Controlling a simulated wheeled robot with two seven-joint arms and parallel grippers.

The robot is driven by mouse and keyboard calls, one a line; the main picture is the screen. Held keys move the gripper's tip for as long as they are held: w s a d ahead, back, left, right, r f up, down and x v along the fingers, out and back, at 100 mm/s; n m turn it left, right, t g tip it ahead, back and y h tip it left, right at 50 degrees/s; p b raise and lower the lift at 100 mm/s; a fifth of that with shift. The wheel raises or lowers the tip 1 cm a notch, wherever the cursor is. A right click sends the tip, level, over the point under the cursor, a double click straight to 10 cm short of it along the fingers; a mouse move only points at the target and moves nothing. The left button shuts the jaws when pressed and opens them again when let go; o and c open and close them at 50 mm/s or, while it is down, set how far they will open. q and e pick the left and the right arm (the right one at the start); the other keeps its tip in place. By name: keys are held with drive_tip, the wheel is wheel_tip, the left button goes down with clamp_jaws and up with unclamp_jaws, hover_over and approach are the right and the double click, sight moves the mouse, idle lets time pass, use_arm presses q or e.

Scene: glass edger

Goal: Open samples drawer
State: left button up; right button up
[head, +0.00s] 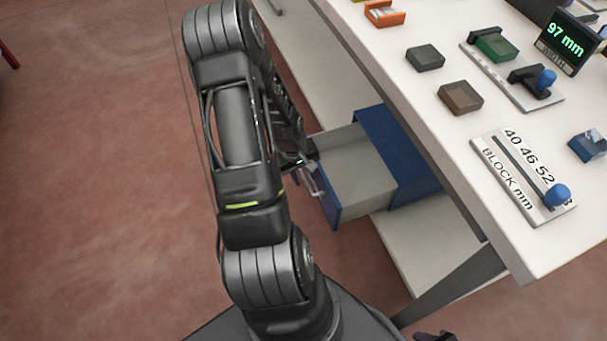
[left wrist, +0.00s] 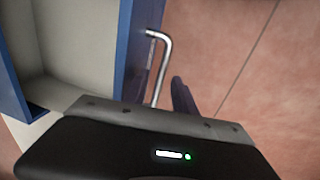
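The blue samples drawer (head: 352,178) is pulled well out of its blue cabinet (head: 398,150) under the worktop; its pale inside looks empty. In the left wrist view the drawer's blue front (left wrist: 143,45) carries a silver bar handle (left wrist: 158,62). My left gripper (head: 310,168) is at the drawer front, partly hidden by my arm in the head view. In the left wrist view one dark finger (left wrist: 183,97) shows just beyond the handle, with a small gap visible between them. A dark piece, possibly my right gripper (head: 435,337), shows at the bottom edge.
The white worktop (head: 450,150) overhangs the drawer. It bears an orange tray (head: 384,14), dark blocks (head: 460,97), a BLOCK mm slider gauge (head: 515,175) and a 97 mm display (head: 566,42). A pale lower shelf (head: 425,250) lies below. The reddish floor (head: 90,180) at left is clear.

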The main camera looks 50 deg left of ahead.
use_arm(q)
wheel_tip(320, 180, up, 8)
drive_tip(key=s+p, duration=0.1)
drive_tip(key=p, duration=0.1)
drive_tip(key=shift+s+a+f, duration=0.15)
drive_tip(key=shift+f, duration=0.05)
use_arm(e)
wheel_tip(320, 180, up, 2)
drive_tip(key=shift+r, duration=0.1)
use_arm(q)
drive_tip(key=shift+s, duration=0.15)
use_arm(e)
drive_tip(key=shift+s, duration=0.1)
